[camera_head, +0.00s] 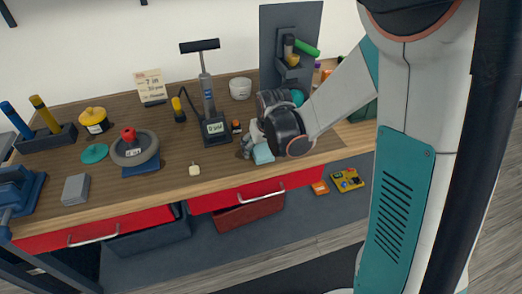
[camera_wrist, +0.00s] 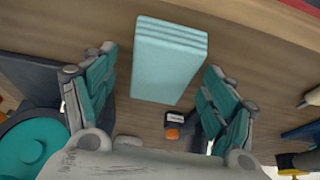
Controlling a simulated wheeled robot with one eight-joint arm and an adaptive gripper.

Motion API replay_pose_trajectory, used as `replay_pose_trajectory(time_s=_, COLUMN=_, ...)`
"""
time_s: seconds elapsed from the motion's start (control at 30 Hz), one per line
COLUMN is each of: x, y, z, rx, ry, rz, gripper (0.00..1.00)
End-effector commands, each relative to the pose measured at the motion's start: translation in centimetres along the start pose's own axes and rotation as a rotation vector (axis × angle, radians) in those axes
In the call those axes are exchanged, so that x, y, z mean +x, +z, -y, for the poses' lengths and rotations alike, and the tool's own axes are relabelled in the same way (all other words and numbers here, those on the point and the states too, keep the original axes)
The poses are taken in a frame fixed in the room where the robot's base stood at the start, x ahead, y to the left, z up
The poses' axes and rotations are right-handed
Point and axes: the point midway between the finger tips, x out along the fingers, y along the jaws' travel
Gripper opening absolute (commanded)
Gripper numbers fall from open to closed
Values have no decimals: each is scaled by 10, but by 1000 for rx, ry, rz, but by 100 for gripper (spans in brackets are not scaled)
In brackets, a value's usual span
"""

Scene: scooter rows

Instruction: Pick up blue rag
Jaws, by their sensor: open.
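The blue rag (camera_head: 263,154) is a light blue folded cloth lying flat on the wooden workbench near its front edge. In the wrist view the blue rag (camera_wrist: 169,58) shows as a stack of several layers, between and slightly beyond my fingers. My gripper (camera_head: 251,143) is right at the rag, partly covering it in the head view. In the wrist view my gripper (camera_wrist: 160,73) is open and empty, with one finger on each side of the rag and visible gaps. I cannot tell how high the fingertips are above the bench.
A small dark jar with an orange cap (camera_wrist: 173,131) stands close to the rag. A black pump-like stand with a display (camera_head: 214,127) is left of my gripper. A teal round object (camera_wrist: 30,145) is near the left finger. The bench front edge has red drawers (camera_head: 255,190) below.

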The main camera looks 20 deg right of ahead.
Motion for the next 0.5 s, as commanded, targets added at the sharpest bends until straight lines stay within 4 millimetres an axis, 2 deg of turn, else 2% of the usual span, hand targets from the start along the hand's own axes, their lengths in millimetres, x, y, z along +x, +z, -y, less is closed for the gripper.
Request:
replay_pose_trajectory(time_s=0.37, x=2, y=1, z=0, rx=0, ry=0, rz=0, gripper=78)
replay_pose_trajectory(time_s=0.4, x=2, y=1, z=0, rx=0, ry=0, rz=0, gripper=75)
replay_pose_trajectory(time_s=0.5, x=2, y=1, z=0, rx=0, ry=0, rz=0, gripper=53)
